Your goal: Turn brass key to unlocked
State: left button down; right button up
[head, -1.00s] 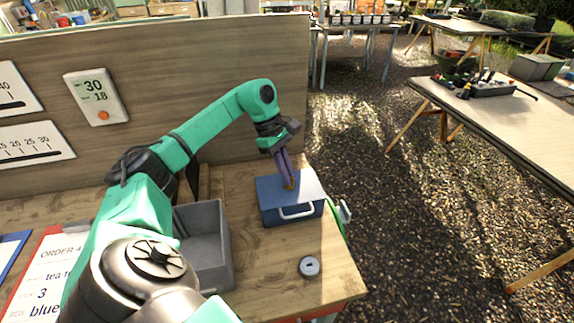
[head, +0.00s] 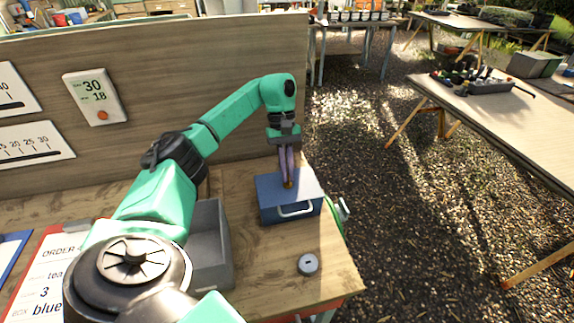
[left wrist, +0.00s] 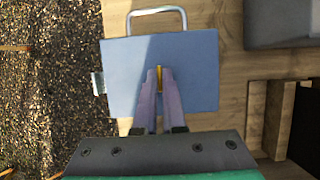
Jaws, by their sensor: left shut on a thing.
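The brass key (left wrist: 159,76) stands in the top of a blue box (left wrist: 122,65) with a pale handle. In the left wrist view it lies between the fingertips of my left gripper (left wrist: 159,80), which is shut on it. In the head view my left gripper (head: 288,183) reaches straight down to the top of the blue box (head: 268,202), and a bit of the key shows at the fingertips. Any lock markings are hidden or too small to read. My right gripper is not in view.
A grey open bin (head: 213,245) stands left of the box. A small round grey disc (head: 308,264) lies in front of it. A wooden panel (head: 220,90) rises behind. The table's right edge is close to the box.

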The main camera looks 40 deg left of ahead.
pick_arm(q)
jog(key=shift+r, duration=0.1)
dwell(0.3)
jog(key=c, duration=1)
grip_release()
jog(key=shift+w+a+r, duration=0.1)
jog(key=shift+w+r, duration=0.05)
jog(key=shift+r, duration=0.2)
jog(key=p+v, duration=0.7)
jog(key=v, duration=0.6)
jog(key=shift+a+r, duration=0.15)
jog(key=shift+r, duration=0.25)
jog(key=shift+f, duration=0.1)
